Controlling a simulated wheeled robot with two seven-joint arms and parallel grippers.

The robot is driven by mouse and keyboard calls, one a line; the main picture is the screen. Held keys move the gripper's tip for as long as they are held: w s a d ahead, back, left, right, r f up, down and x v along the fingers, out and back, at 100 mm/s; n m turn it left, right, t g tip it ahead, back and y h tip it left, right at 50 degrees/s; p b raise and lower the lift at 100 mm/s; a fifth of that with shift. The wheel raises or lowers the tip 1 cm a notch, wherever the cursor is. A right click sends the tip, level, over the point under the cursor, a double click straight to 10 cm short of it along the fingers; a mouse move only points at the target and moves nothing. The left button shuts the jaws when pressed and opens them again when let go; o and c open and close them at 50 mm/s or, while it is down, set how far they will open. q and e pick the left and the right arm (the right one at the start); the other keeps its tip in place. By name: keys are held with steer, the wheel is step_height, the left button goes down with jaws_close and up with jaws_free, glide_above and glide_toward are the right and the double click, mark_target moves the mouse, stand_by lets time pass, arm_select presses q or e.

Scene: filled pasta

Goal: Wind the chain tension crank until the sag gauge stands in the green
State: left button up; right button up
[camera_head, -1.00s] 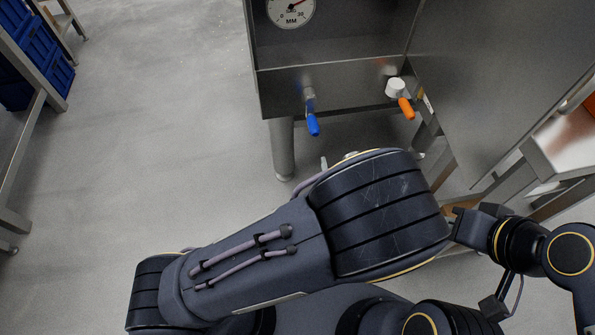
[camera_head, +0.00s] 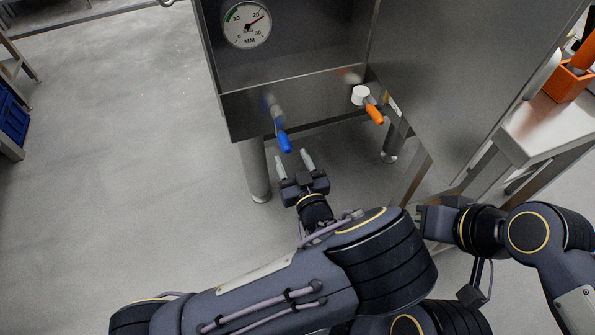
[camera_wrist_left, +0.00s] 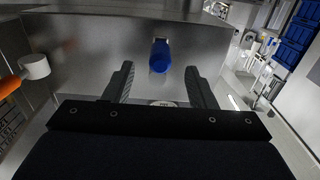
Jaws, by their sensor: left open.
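The sag gauge (camera_head: 247,24) is a round white MM dial on the steel housing. Its needle points up right, a little past 20, outside the green band near 10. Below it a crank with a blue grip (camera_head: 283,143) sticks out of the front panel. To its right is a white knob with an orange grip (camera_head: 374,114). No label shows which is the tension crank. My left gripper (camera_head: 292,158) is open and empty, just short of the blue grip. In the left wrist view the blue grip (camera_wrist_left: 160,56) appears between the fingertips. My right gripper (camera_head: 421,216) is low at right, its fingers unclear.
A steel side panel (camera_head: 450,80) rises to the right of the cranks. A bench (camera_head: 540,130) with an orange box (camera_head: 566,82) stands at far right. Housing legs (camera_head: 254,170) reach the floor. The floor at left is open, with blue crates (camera_head: 12,118) at the edge.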

mark_target(288, 151)
arm_select(q)
steer(key=shift+b+x, duration=0.6)
steer(key=shift+x, duration=2.3)
